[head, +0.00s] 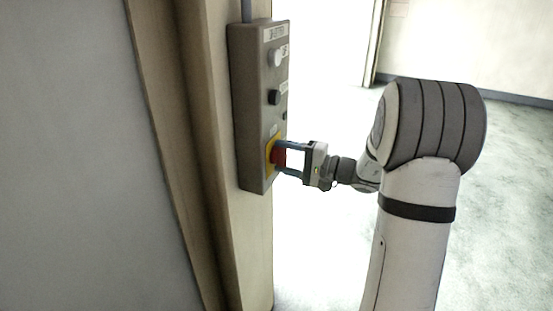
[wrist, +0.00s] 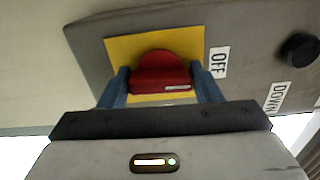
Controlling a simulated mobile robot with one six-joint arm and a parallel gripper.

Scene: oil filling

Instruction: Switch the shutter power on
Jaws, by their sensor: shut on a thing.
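The shutter control box (head: 250,110) is a grey panel fixed upright on the wall edge. A red rotary knob (head: 279,156) sits on a yellow plate near its bottom. In the wrist view the red knob (wrist: 160,72) stands on the yellow plate (wrist: 118,50), beside a label reading "OFF" (wrist: 219,62). My gripper (head: 285,158) reaches the knob from the right. Its two blue fingers (wrist: 160,88) are shut on the knob, one on each side.
A black button (head: 274,97) and a white button (head: 277,57) sit higher on the box. A "DOWN" label (wrist: 275,97) is beside the black button (wrist: 299,50) in the wrist view. A conduit (head: 246,10) rises above the box. Open floor (head: 500,190) lies to the right.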

